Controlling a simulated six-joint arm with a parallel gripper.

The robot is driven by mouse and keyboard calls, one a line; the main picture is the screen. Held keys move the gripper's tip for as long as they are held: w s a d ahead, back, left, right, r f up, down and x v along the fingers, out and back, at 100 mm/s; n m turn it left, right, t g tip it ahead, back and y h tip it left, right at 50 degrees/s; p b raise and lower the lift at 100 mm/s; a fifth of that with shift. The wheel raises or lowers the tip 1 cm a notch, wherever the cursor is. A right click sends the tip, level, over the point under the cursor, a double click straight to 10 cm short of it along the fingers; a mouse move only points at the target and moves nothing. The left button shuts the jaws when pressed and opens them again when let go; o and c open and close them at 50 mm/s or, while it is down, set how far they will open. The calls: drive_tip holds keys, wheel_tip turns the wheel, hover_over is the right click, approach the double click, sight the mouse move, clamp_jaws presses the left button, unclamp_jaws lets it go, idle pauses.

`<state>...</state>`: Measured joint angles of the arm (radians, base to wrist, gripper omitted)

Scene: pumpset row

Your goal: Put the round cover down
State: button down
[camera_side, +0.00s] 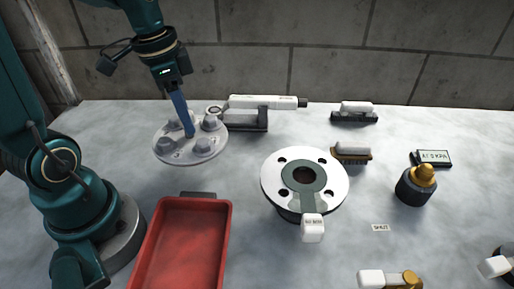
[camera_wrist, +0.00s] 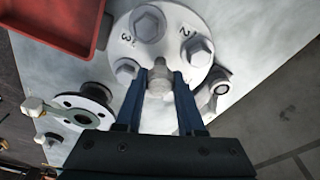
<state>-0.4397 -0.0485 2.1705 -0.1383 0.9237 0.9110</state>
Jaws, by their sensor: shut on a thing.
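The round cover (camera_side: 177,154) is a pale grey disc with several hex bolt heads and stamped numbers, left of centre in the side view. It fills the upper middle of the wrist view (camera_wrist: 165,47). My gripper (camera_side: 189,133) points down at it, its blue fingers shut on the cover's central knob (camera_wrist: 160,82). The disc looks about level; I cannot tell whether it touches the table. The open round flange (camera_side: 331,193), with bolt holes and a dark grey gasket (camera_side: 290,174) around its bore, stands uncovered to the right.
A red tray (camera_side: 229,235) lies in front of the cover. A white-handled tool (camera_side: 262,102) and a ring-ended part (camera_side: 214,110) lie close behind it.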

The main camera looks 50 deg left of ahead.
drive_tip(key=w+d+f, duration=0.2)
drive_tip(key=d, duration=0.1)
drive_tip(key=shift+d+f, duration=0.1)
drive_tip(key=shift+f, duration=2.1)
drive_tip(key=shift+f, duration=0.1)
drive_tip(key=c, duration=0.5)
unclamp_jaws()
wheel_tip(320, 180, up, 12)
drive_tip(key=s, duration=0.2)
drive_tip(key=n+t, duration=0.3)
approach(209, 144)
drive_tip(key=s, duration=0.2)
drive_tip(key=shift+s+d+f+n+t+y, duration=0.2)
drive_tip(key=shift+d+f+n+t, duration=0.05)
drive_tip(key=shift+d+f+n, duration=0.15)
drive_tip(key=shift+s+d+f+n+t+y, duration=0.2)
drive_tip(key=shift+d+f+n+t, duration=0.1)
drive_tip(key=shift+d+f, duration=0.15)
